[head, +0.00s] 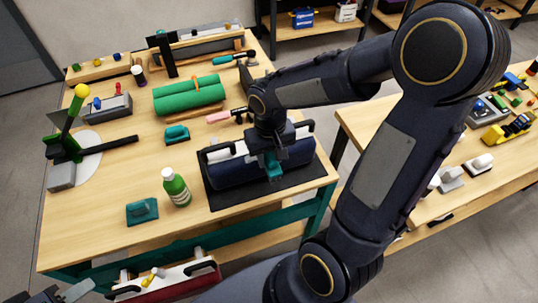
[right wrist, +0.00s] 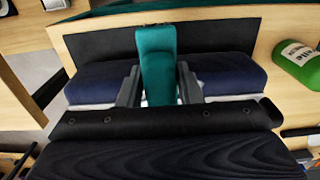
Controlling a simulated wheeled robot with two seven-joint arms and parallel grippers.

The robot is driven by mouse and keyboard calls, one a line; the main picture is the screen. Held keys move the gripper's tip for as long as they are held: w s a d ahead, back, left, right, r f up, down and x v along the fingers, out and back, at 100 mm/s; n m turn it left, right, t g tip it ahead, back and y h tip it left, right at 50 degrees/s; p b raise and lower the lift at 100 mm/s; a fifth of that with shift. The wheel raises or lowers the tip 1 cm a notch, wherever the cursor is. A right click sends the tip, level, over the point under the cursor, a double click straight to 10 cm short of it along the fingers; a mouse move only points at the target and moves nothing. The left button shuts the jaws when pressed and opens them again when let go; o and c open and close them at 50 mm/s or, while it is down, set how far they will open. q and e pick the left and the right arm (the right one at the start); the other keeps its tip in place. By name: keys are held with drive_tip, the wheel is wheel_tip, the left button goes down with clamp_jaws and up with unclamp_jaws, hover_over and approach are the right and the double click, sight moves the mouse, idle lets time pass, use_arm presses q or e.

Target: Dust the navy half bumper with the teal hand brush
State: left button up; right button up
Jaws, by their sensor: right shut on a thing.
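The navy half bumper (head: 226,173) lies on a black mat (head: 222,199) at the workbench's front right, with a pale strip and black end pieces. My right gripper (head: 271,153) is above its middle, shut on the teal hand brush (head: 274,170). In the right wrist view, the brush (right wrist: 157,58) sits between the two fingers (right wrist: 158,88), with the navy bumper (right wrist: 232,75) on both sides. The brush's underside is hidden, so contact with the bumper cannot be told. My left gripper (head: 64,293) is partly visible at the bottom left; its jaws are unclear.
Green rolls (head: 188,95) and a pink block (head: 218,117) lie behind. A red bumper-like piece (head: 170,284) is below the front edge. Bare wood shows at front left.

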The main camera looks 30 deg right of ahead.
drive_tip(key=shift+a, duration=0.1)
idle(0.3)
drive_tip(key=shift+w+a+b, duration=0.2)
drive_tip(key=shift+w+a, duration=0.1)
drive_tip(key=shift+a, duration=0.8)
drive_tip(key=shift+w+a+b, duration=0.2)
drive_tip(key=shift+w+a, duration=0.05)
drive_tip(key=shift+a, duration=0.8)
drive_tip(key=shift+w+a, duration=0.15)
drive_tip(key=shift+a, duration=0.4)
drive_tip(key=shift+s+d, duration=0.2)
drive_tip(key=shift+d, duration=0.55)
drive_tip(key=shift+s+d, duration=0.15)
drive_tip(key=shift+d, duration=0.55)
drive_tip(key=shift+s+d, duration=0.2)
drive_tip(key=shift+d, duration=0.55)
drive_tip(key=shift+s+d+p, duration=0.1)
drive_tip(key=shift+s+d, duration=0.1)
drive_tip(key=shift+d, duration=0.55)
drive_tip(key=shift+s+d+p, duration=0.1)
drive_tip(key=shift+s+d, duration=0.05)
drive_tip(key=shift+d, duration=0.55)
drive_tip(key=shift+s+d+p, duration=0.1)
drive_tip(key=shift+s+d, duration=0.1)
drive_tip(key=shift+d, duration=0.55)
